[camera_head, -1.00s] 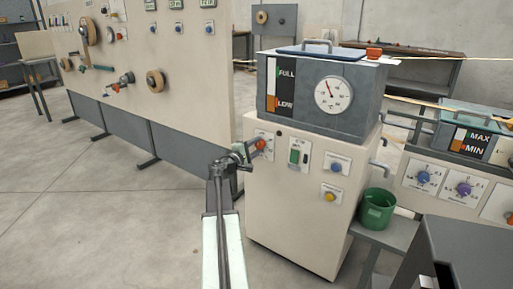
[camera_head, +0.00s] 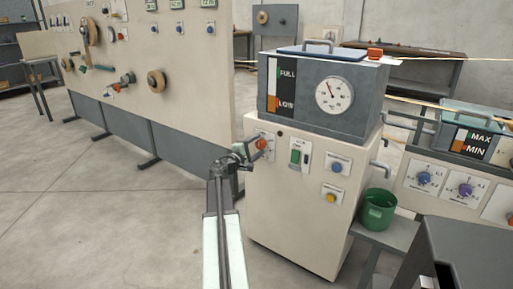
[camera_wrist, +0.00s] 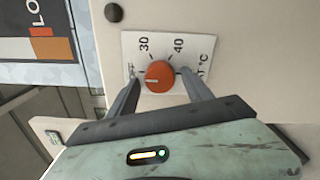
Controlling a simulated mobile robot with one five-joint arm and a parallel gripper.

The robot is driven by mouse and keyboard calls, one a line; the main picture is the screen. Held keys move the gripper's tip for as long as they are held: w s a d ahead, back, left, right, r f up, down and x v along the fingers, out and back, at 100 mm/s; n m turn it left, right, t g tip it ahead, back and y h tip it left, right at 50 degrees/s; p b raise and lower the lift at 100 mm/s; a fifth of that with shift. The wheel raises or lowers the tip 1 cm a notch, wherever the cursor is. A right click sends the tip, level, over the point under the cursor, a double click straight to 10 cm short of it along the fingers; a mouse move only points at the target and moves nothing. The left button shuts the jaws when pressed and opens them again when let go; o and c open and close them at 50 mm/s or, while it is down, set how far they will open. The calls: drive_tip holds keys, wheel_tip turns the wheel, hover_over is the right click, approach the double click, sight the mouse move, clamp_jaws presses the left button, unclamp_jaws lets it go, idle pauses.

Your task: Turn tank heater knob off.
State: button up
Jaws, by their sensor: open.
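The tank heater knob is an orange-red dial (camera_head: 261,143) on a white plate at the upper left of the cream cabinet's front. In the wrist view the knob (camera_wrist: 159,76) has a pale pointer mark toward the left, and its plate shows 30, 40 and °C. My gripper (camera_wrist: 160,85) is open, with one finger on each side of the knob. Whether the fingers touch it I cannot tell. In the head view my gripper (camera_head: 250,150) is at the knob's left and partly hides its plate.
The tank (camera_head: 315,115) with its dial gauge stands on the cabinet (camera_head: 290,215). A green switch (camera_head: 296,156), a blue knob (camera_head: 336,167) and a yellow knob (camera_head: 331,198) sit right of the heater knob. A green bucket (camera_head: 377,212) stands at the right. Open floor lies left.

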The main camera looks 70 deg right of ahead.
drive_tip(key=v, duration=0.8)
